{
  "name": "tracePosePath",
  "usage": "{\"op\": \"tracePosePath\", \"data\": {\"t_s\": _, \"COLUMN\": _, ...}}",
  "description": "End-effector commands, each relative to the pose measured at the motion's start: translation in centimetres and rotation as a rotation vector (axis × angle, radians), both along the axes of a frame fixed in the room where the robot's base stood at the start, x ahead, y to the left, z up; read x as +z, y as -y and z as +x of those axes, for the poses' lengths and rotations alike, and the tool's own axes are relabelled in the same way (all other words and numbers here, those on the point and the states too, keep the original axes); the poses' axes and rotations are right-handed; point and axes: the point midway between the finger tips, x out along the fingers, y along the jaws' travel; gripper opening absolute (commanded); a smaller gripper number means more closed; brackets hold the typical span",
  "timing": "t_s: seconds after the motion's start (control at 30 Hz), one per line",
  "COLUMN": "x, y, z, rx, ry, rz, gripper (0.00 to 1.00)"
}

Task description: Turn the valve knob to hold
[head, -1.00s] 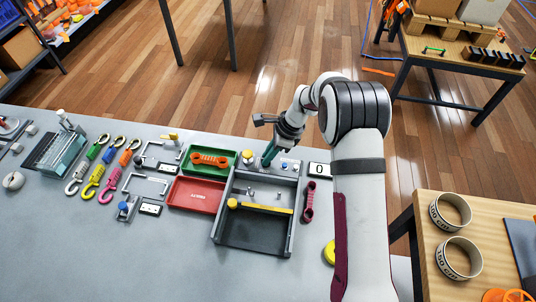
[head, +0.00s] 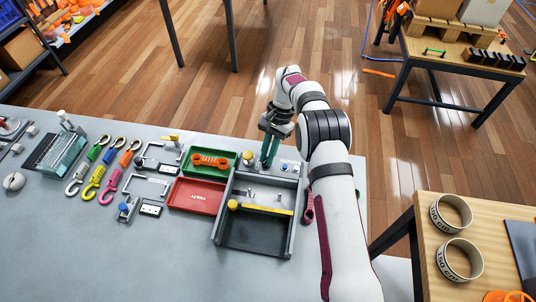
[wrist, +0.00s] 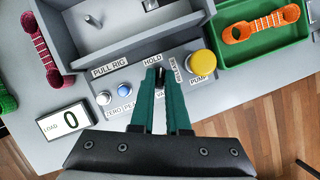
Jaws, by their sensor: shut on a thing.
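The valve knob (wrist: 162,76) is a small dark knob on the grey pull rig panel (wrist: 116,84). In the wrist view it sits between the green fingertips of my gripper (wrist: 161,78), which are shut on it. The HOLD label (wrist: 152,59) is just above and left of the knob. Another label at its right is partly covered and hard to read. The knob's pointer is mostly hidden, so I cannot tell its exact angle. In the head view my gripper (head: 268,160) reaches down to the panel at the rig's back edge.
A large yellow pump button (wrist: 202,63) is close right of the knob. A blue button (wrist: 124,89) and a white button (wrist: 103,98) are at its left. The load display (wrist: 68,121) reads 0. A green tray (wrist: 268,32) holds an orange strap (wrist: 260,24).

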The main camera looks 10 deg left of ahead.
Motion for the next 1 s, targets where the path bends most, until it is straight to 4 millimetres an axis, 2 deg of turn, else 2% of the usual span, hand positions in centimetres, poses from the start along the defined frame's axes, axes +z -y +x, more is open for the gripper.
{"op": "tracePosePath", "data": {"t_s": 0.5, "x": 0.00, "y": -0.17, "z": 0.07, "rx": 0.367, "ry": 0.000, "rz": -0.002, "gripper": 0.00}}
{"op": "tracePosePath", "data": {"t_s": 1.0, "x": 0.02, "y": -0.23, "z": 0.07, "rx": 0.467, "ry": 0.000, "rz": -0.001, "gripper": 0.00}}
